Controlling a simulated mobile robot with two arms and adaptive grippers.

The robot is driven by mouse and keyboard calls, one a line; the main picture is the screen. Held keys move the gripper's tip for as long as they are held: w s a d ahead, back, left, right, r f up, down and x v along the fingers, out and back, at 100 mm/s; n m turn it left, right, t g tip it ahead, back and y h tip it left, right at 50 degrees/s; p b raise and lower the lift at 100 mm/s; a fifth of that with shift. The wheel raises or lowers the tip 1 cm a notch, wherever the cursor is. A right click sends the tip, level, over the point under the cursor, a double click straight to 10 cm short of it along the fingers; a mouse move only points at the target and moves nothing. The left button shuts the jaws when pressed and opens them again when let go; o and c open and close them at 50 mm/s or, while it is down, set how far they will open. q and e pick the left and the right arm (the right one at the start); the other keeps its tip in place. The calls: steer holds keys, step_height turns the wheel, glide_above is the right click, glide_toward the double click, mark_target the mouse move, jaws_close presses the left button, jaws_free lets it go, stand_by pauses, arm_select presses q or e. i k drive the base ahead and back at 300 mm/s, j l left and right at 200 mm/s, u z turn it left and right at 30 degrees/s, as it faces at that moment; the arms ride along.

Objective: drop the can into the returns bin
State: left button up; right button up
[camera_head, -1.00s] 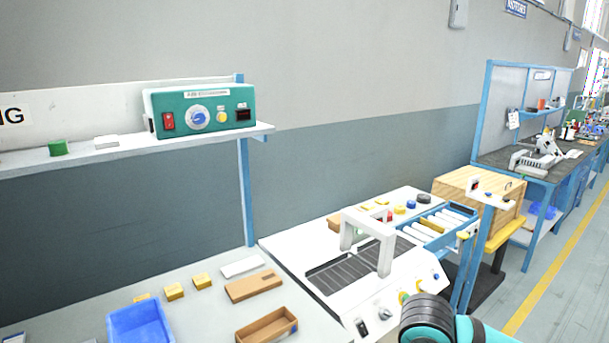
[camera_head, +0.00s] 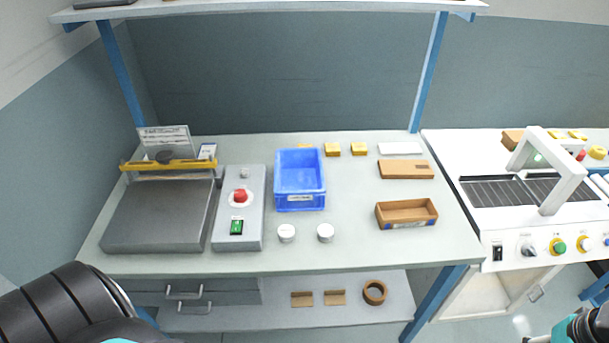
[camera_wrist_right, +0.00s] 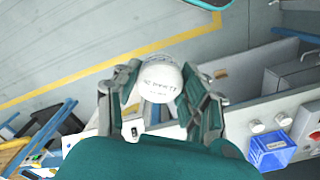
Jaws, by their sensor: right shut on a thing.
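The can is a white, round-topped cylinder with dark print (camera_wrist_right: 160,82) in the right wrist view. My right gripper (camera_wrist_right: 161,70) is shut on it, one finger on each side, and holds it up in the air. A blue open bin (camera_head: 299,188) with a small pale label stands on the bench; the label is too small to read, so I cannot tell whether it is the returns bin. The blue bin also shows at the lower right of the right wrist view (camera_wrist_right: 272,151), apart from the can. My left gripper is out of view.
Two white round items (camera_head: 286,233) (camera_head: 325,233) stand in front of the bin. A grey control box (camera_head: 238,207) and a dark-plated machine (camera_head: 158,215) are to its left. Brown trays (camera_head: 406,213) and yellow blocks lie right and behind. A shelf (camera_head: 280,10) runs above.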

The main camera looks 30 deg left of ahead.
mark_target(306, 188)
steer(key=i+j+u, duration=0.2)
steer(key=i, duration=0.25)
steer(key=i+j+u, duration=0.2)
steer(key=i, duration=0.25)
